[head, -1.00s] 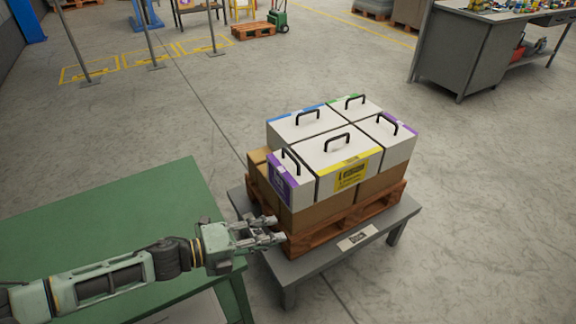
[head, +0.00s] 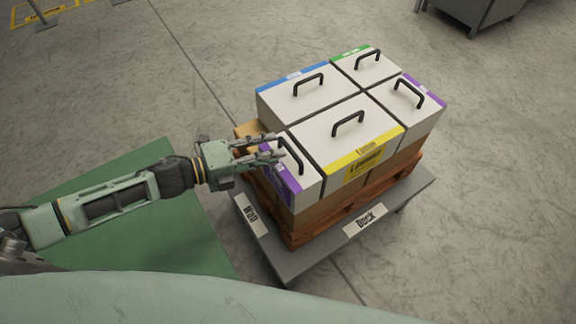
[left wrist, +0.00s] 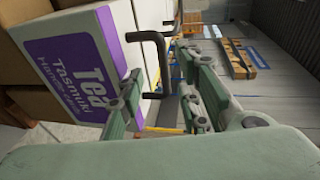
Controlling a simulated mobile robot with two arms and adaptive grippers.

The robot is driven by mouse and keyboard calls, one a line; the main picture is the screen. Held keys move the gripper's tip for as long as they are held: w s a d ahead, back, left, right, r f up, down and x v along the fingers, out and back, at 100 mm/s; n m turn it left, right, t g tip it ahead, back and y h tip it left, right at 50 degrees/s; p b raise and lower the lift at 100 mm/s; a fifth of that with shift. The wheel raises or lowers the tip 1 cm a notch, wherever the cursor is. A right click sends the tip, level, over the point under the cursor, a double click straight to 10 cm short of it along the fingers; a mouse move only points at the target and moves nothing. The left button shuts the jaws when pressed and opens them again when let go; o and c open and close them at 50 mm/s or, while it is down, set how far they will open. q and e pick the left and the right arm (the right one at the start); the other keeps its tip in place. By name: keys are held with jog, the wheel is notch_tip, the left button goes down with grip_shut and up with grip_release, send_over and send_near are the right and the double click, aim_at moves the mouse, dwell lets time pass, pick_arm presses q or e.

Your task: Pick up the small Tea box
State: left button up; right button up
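The small Tea box (head: 308,172) is white with a purple label and a black handle (head: 290,152). It sits at the near left of the top layer of boxes. Its label (left wrist: 75,70) reads "Tea" in the left wrist view. My left gripper (head: 274,151) is at this box's left edge, close to the handle. In the left wrist view its two fingers (left wrist: 165,88) are apart, with the handle (left wrist: 158,62) showing between them. I cannot tell whether they touch it. My right gripper is out of view.
Other white boxes adjoin it: a yellow-labelled one (head: 340,138), a blue one (head: 300,95), a green one (head: 372,68) and another purple one (head: 410,95). Brown cartons and a wooden pallet (head: 330,218) lie below on a grey stand (head: 290,262).

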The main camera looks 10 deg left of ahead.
aim_at(288, 150)
pick_arm(q)
jog(key=d, duration=0.1)
jog(key=w+d, duration=0.1)
jog(key=d, duration=0.1)
jog(key=shift+w+d, duration=0.25)
jog(key=shift+d, duration=0.05)
jog(key=shift+f+x, duration=0.2)
jog(key=shift+x, duration=0.85)
jog(key=shift+a, duration=0.1)
jog(key=c, duration=0.5)
grip_shut()
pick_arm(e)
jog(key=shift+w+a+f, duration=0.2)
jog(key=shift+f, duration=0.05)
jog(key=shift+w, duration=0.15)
pick_arm(q)
jog(key=shift+r, duration=0.1)
